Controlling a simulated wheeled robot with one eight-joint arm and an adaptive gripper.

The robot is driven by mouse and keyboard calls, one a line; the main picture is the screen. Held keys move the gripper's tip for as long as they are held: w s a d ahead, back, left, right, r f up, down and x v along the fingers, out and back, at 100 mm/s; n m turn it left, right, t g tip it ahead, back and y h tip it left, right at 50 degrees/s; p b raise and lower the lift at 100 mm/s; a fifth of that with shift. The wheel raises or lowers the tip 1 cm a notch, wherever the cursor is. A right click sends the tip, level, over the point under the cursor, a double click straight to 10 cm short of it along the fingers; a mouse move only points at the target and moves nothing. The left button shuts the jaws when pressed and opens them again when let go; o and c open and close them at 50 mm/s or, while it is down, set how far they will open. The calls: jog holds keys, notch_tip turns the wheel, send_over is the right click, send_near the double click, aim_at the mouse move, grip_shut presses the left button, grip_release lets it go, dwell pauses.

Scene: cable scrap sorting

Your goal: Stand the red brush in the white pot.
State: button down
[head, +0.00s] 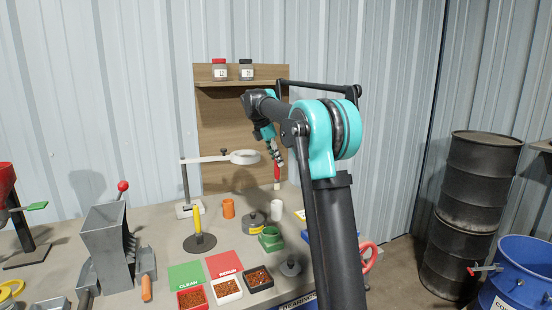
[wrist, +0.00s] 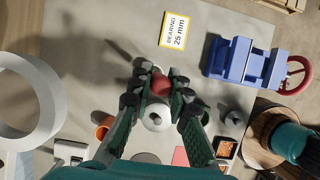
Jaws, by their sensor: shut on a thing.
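The red brush (head: 277,174) hangs roughly upright below my gripper (head: 276,157) in the head view, with a pale lower end. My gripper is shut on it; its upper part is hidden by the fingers. In the wrist view the brush's red end (wrist: 160,84) shows between the fingers. The white pot (head: 276,210) stands on the bench below the brush, with a visible gap between them. In the wrist view the pot (wrist: 157,117) is seen from above, partly behind the fingers.
An orange cup (head: 228,208) stands left of the pot, and a dark round container (head: 255,221) and a green block (head: 271,239) stand in front. A white ring on a stand (head: 245,157) is left of my gripper. A blue block fixture (wrist: 246,66) is at right in the wrist view.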

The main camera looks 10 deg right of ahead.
aim_at(277, 185)
jog(key=shift+f, duration=5.55)
jog(key=c, duration=1.4)
grip_release()
jog(key=shift+o, duration=0.2)
jog(key=shift+a, duration=0.1)
jog(key=v, duration=1.2)
